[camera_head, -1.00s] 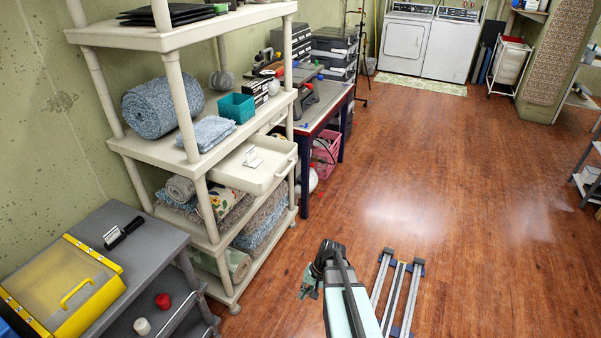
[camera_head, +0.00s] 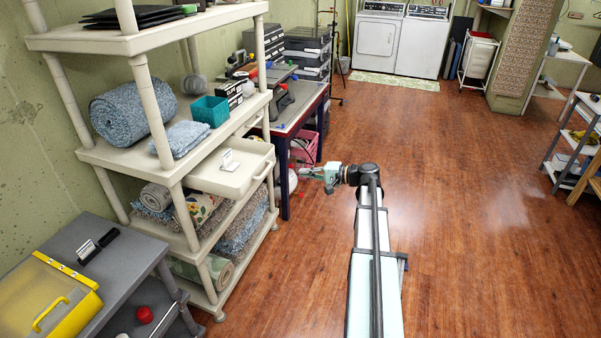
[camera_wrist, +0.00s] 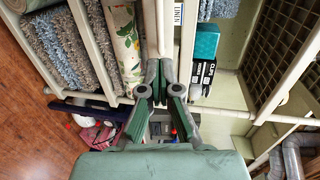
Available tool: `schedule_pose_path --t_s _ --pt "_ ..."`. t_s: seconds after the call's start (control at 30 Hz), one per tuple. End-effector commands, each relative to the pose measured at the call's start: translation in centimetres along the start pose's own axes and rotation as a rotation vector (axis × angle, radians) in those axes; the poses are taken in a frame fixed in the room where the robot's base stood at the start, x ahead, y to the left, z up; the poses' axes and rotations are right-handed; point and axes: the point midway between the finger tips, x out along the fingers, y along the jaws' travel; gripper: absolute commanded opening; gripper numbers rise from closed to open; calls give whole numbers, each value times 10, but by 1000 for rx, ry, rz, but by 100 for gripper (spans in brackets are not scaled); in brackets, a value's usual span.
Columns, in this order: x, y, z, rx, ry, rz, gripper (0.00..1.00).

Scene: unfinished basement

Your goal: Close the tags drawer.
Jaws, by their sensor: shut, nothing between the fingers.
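A cream drawer (camera_head: 232,182) juts out, open, from below the middle shelf of the cream shelving unit. A small white label card (camera_head: 228,160) stands in it; in the wrist view a card (camera_wrist: 179,15) seems to read "LINEN". I see no readable "tags" label. My gripper (camera_head: 308,172) is shut and empty, to the right of the drawer front with a gap in the head view. In the wrist view my gripper (camera_wrist: 172,78) has its fingertips together, and the drawer edge (camera_wrist: 158,30) appears just beyond them; the exact distance cannot be told.
The shelves hold a rolled blue rug (camera_head: 133,108), a teal basket (camera_head: 210,110) and rolled textiles. A workbench (camera_head: 302,110) with a pink crate (camera_head: 305,148) below stands behind. A grey cart with a yellow box (camera_head: 45,300) is at front left. Open floor (camera_head: 460,180) lies right.

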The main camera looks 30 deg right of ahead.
Motion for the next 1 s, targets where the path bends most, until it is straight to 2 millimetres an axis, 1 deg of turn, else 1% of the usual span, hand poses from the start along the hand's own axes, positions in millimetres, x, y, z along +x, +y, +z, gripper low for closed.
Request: schedule_pose_path --t_s 0.13,0.4,0.53,0.73,0.83,1.0 --pt "26 -3 0 1 -3 1 0" --pt "79 -3 -1 1 -2 2 0" --pt "99 -3 -1 1 -1 3 0" --pt "119 -1 0 1 0 2 0" --pt "123 0 0 1 0 2 0" --pt "124 1 0 0 1 2 0"
